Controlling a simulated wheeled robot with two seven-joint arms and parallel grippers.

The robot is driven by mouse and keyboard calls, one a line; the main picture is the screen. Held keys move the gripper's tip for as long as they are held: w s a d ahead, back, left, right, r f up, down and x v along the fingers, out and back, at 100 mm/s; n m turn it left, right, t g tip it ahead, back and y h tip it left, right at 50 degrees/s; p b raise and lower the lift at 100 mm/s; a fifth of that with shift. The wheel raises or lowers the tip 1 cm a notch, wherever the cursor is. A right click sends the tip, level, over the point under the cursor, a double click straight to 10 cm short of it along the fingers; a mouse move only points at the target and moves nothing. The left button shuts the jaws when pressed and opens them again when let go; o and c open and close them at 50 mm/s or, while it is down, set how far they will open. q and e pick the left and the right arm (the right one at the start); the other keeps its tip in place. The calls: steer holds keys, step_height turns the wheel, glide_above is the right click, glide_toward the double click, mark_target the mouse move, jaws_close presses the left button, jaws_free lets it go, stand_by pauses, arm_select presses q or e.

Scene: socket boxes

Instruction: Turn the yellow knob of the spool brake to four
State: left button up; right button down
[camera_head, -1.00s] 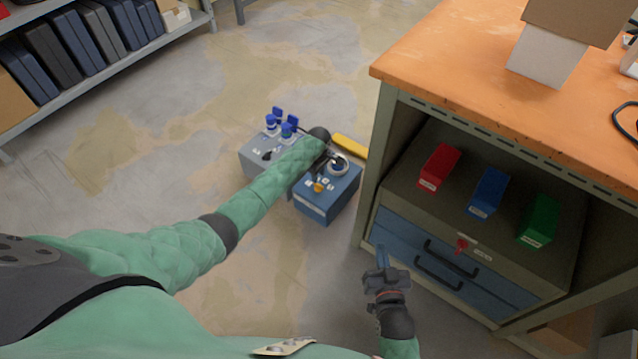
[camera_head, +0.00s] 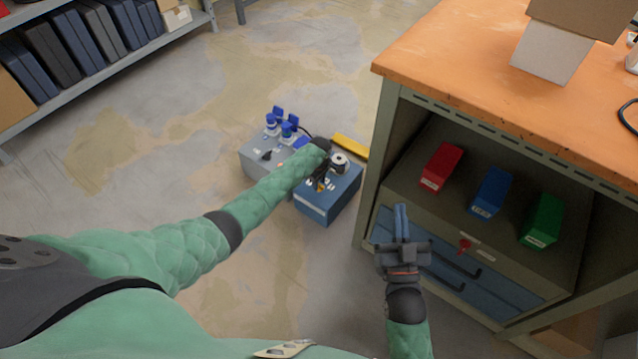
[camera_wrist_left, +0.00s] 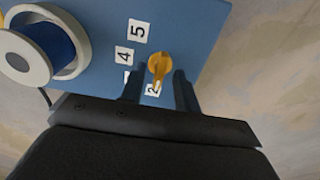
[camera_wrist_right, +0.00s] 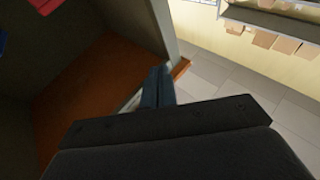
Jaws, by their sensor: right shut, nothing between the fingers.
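The blue box of the spool brake (camera_head: 325,205) stands on the floor, with a white-rimmed spool (camera_head: 339,160) on top. In the left wrist view its yellow knob (camera_wrist_left: 158,66) shows beside the printed labels 5, 4 and 2; another label is mostly hidden by a finger. The knob's narrow end points toward the 2. My left gripper (camera_wrist_left: 158,88) is open, with one finger on each side of the knob and a visible gap to each. In the head view it (camera_head: 323,178) partly hides the knob. My right gripper (camera_head: 401,212) is shut and empty, before the blue drawers.
A grey box (camera_head: 258,160) with blue plugs stands left of the spool brake. A yellow bar (camera_head: 350,145) lies behind it. The orange-topped workbench (camera_head: 440,70) stands close on the right, with red, blue and green binders on the cabinet below. The floor at left is clear.

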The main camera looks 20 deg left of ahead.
arm_select(q)
steer(key=shift+f, duration=0.3)
arm_select(e)
steer(key=shift+s+d+r+t, duration=0.1)
steer(key=shift+r+t, duration=0.3)
steer(key=shift+r, duration=0.55)
arm_select(q)
jaws_close()
